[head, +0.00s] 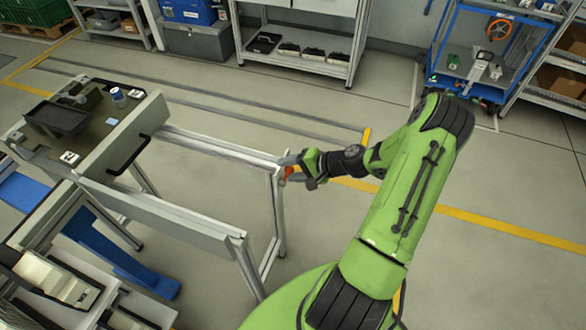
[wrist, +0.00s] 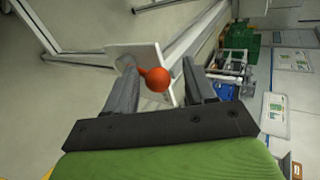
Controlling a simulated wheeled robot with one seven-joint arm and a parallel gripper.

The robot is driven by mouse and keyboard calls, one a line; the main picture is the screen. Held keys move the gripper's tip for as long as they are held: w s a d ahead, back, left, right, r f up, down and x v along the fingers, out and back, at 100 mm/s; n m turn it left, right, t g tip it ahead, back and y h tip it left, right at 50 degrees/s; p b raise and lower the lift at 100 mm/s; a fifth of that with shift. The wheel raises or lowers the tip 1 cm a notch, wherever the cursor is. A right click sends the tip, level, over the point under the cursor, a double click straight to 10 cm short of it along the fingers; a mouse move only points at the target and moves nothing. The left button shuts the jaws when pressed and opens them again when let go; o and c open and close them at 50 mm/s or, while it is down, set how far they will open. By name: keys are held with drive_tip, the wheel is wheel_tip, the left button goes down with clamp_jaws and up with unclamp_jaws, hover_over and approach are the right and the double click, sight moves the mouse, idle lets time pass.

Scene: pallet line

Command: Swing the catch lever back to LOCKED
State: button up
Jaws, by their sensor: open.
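The catch lever has an orange-red ball knob (wrist: 158,79), which sits between the fingers of my gripper (wrist: 160,82) in the wrist view. A short orange stem runs from the knob toward a pale plate (wrist: 140,52) behind it. In the head view a small patch of the orange lever (head: 288,172) shows at the end of the frame rail, beside my gripper (head: 292,166). My gripper is open, one finger on each side of the knob. The left finger looks very close to the stem; I cannot tell if they touch. No LOCKED marking is legible.
A pale rail frame (head: 210,150) runs from the workbench (head: 115,150) at left to the lever. A blue cart (head: 475,50) with an orange wheel stands at the back right. Shelves (head: 300,60) line the back. The floor right of the frame is clear.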

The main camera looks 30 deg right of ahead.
drive_tip(key=shift+s+d+r, duration=0.1)
drive_tip(key=shift+s+d, duration=0.05)
drive_tip(key=shift+d, duration=0.05)
drive_tip(key=p+v, duration=0.2)
drive_tip(key=v, duration=1.3)
drive_tip(key=shift+s+a+r, duration=0.1)
drive_tip(key=shift+r, duration=0.05)
drive_tip(key=a+r+n+g+h, duration=0.55)
drive_tip(key=a+r+n, duration=0.25)
drive_tip(key=a+r, duration=0.6)
drive_tip(key=s+a+r+n+t+h, duration=0.1)
drive_tip(key=s+a+r+n+t, duration=0.1)
drive_tip(key=s+a+r, duration=0.3)
drive_tip(key=s+a+n, duration=0.1)
drive_tip(key=s+a, duration=0.3)
drive_tip(key=s, duration=0.2)
drive_tip(key=shift+r+n, duration=0.35)
drive_tip(key=shift+n, duration=0.05)
